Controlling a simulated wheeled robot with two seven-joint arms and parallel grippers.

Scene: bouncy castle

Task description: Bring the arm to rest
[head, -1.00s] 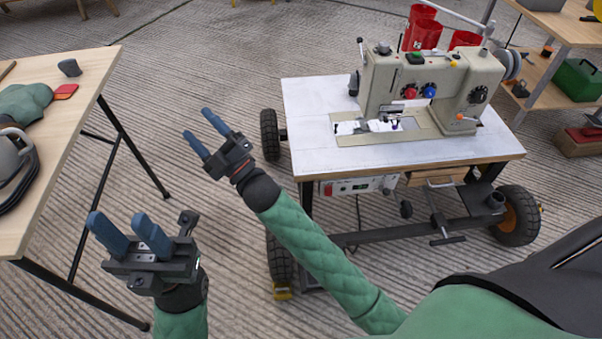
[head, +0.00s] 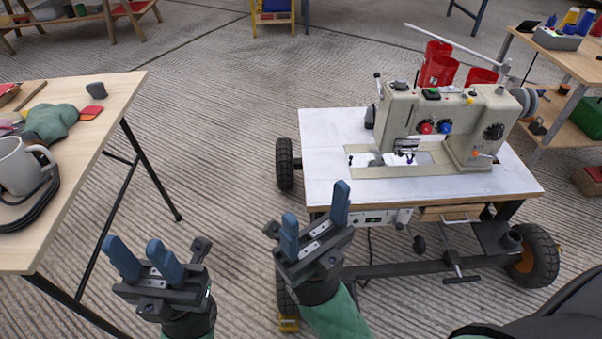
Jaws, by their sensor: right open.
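My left gripper (head: 145,258) is at the lower left of the head view, over bare floor and right of the wooden table. Its two blue fingers stand apart with nothing between them. My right gripper (head: 315,215) is at the lower middle, in front of the sewing machine cart's near left corner in the picture. Its blue fingers are spread and empty. Both grippers point up and away from me in the picture. My green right forearm shows only in part below its gripper.
A wheeled cart (head: 325,166) bears a sewing machine (head: 402,112) at centre right. A wooden table (head: 119,95) at the left holds a mug (head: 19,165), a green cloth (head: 52,121) and a dark cable. Shelving (head: 556,58) stands at the right. Ribbed floor between table and cart is clear.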

